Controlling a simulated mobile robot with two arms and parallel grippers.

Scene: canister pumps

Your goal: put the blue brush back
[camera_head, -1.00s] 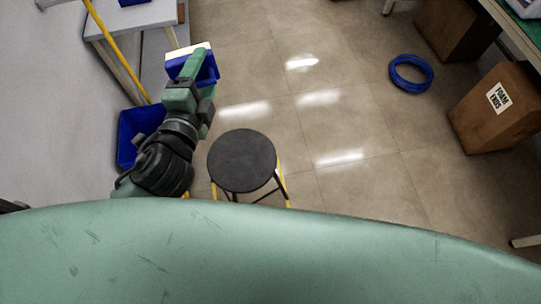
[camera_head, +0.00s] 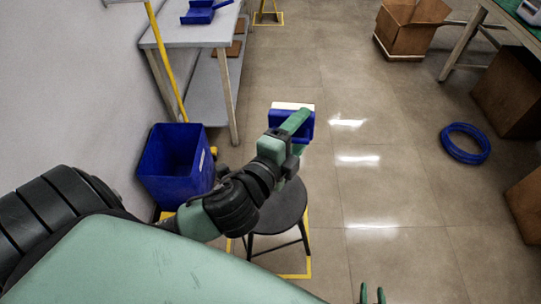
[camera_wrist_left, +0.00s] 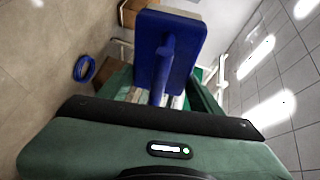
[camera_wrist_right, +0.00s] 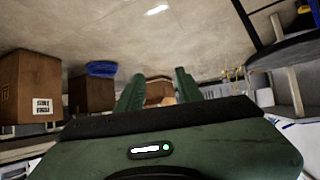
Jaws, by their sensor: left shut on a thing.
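The blue brush (camera_head: 306,127) has a blue back and pale bristles along its top edge in the head view. My left gripper (camera_head: 295,125) is shut on it and holds it in the air, above and beyond the black stool. In the left wrist view, the brush's blue block and handle (camera_wrist_left: 168,48) rise from between the fingers; the gripped part is partly hidden. My right gripper's fingertips (camera_head: 372,295) show at the bottom edge of the head view. In the right wrist view, its fingers (camera_wrist_right: 158,92) stand apart with nothing between them.
A black stool (camera_head: 280,207) stands under my left arm. A blue bin (camera_head: 172,170) is by the left wall, near a white table (camera_head: 205,33) with a blue tray-like object (camera_head: 200,14). A blue ring (camera_head: 465,144) lies on the floor at right, near brown boxes. The middle floor is clear.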

